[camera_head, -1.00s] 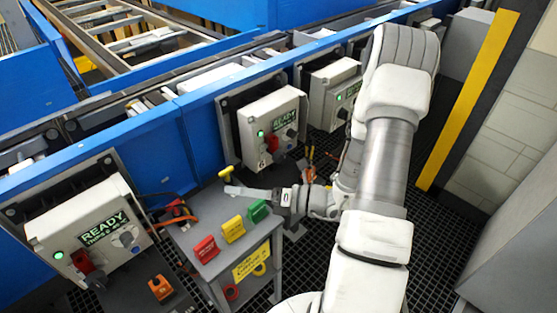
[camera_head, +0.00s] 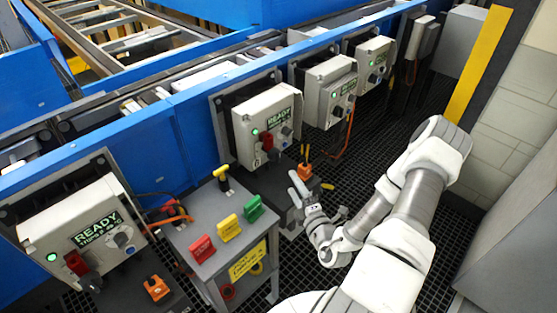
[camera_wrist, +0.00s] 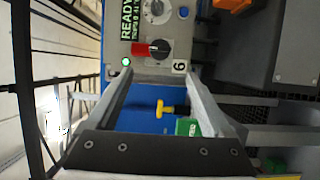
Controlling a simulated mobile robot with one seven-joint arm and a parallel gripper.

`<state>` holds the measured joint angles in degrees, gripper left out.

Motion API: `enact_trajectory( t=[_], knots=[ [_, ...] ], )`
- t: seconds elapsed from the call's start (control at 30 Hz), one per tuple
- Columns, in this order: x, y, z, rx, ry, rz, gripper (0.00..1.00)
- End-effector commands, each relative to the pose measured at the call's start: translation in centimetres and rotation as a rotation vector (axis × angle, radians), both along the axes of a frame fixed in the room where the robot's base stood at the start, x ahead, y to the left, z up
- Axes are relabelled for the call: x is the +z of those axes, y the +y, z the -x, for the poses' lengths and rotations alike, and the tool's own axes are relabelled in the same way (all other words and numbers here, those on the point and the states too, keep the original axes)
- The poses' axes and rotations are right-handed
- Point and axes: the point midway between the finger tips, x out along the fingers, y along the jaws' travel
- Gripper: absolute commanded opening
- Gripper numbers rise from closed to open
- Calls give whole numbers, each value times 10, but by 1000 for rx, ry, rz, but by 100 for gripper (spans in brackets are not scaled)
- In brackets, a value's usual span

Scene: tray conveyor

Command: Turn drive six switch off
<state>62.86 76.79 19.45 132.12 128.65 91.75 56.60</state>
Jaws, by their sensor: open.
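The drive six box is a pale panel with a "6" label (camera_wrist: 179,66), a lit READY display and a green lamp in the wrist view. Its switch (camera_wrist: 152,49) has a red handle on a dark knob. I take it to be the middle-left box (camera_head: 268,125) beside the small table in the head view, where the red switch (camera_head: 267,142) also shows. My gripper (camera_head: 297,188) is below and right of that box, apart from it. In the wrist view my gripper (camera_wrist: 158,82) has its fingers spread and empty, with the switch just beyond the tips.
A grey table (camera_head: 206,267) left of my gripper carries red, yellow and green blocks and a yellow T-handle (camera_head: 221,174). Other drive boxes stand left (camera_head: 85,235) and right (camera_head: 330,92). An orange item (camera_head: 304,170) sits below the box. Open grating floor lies right.

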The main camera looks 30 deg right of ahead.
Motion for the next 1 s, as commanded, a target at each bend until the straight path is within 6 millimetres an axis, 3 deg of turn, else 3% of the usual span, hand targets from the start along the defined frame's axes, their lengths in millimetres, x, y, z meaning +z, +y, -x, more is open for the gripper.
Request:
enact_trajectory(
  t=[0.3,0.5,0.7,1.0],
  knots=[
    [1,-2,-72,4,-3,3,85],
    [0,-4,-106,3,-2,2,85],
    [0,-5,-122,2,0,1,85],
    [0,-5,-124,2,0,0,85]
  ],
)
